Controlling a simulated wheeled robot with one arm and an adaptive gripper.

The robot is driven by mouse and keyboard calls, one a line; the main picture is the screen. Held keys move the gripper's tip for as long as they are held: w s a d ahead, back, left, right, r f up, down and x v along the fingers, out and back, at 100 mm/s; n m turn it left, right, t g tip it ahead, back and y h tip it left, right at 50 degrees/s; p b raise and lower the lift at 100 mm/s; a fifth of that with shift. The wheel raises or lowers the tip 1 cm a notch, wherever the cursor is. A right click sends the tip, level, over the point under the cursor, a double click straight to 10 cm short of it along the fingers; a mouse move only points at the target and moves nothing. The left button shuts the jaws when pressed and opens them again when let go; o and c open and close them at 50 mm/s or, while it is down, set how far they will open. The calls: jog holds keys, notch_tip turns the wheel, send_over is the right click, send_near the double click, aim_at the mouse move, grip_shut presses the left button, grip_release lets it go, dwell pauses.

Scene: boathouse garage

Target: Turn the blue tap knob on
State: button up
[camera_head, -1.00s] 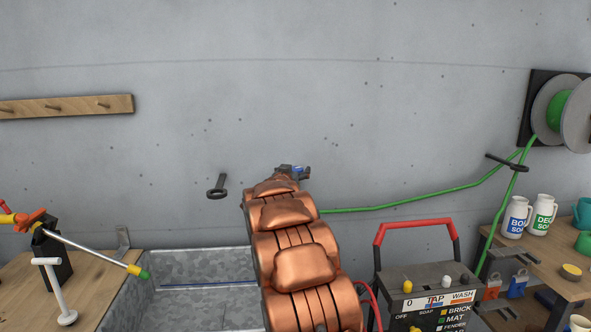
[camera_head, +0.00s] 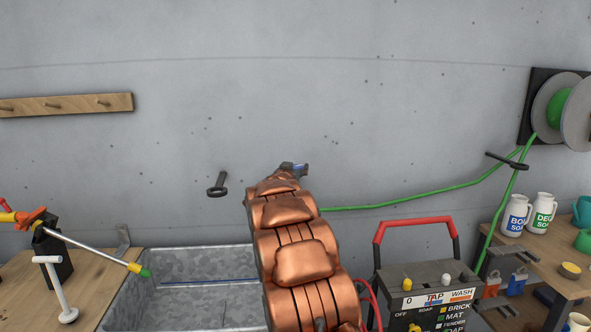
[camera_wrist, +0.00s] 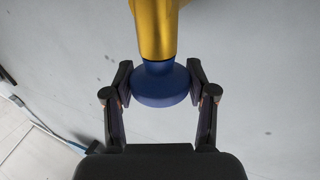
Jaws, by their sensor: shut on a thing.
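In the wrist view the blue tap knob (camera_wrist: 161,87) is a round disc on the end of a brass-yellow tap body (camera_wrist: 156,28). My gripper (camera_wrist: 161,84) has one finger on each side of the knob and is shut on it. In the head view my copper-coloured arm reaches to the wall above the metal trough. A small blue part (camera_head: 300,168) shows beyond the arm's end. The arm hides most of the tap and my gripper there.
A galvanised trough (camera_head: 180,298) stands below. A control box with a red handle (camera_head: 415,222) is right of my arm. A green hose (camera_head: 420,198) runs along the wall to a reel (camera_head: 560,108). A bench with a spray lance (camera_head: 90,249) is at left.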

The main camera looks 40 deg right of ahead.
jog(key=shift+c, duration=0.9)
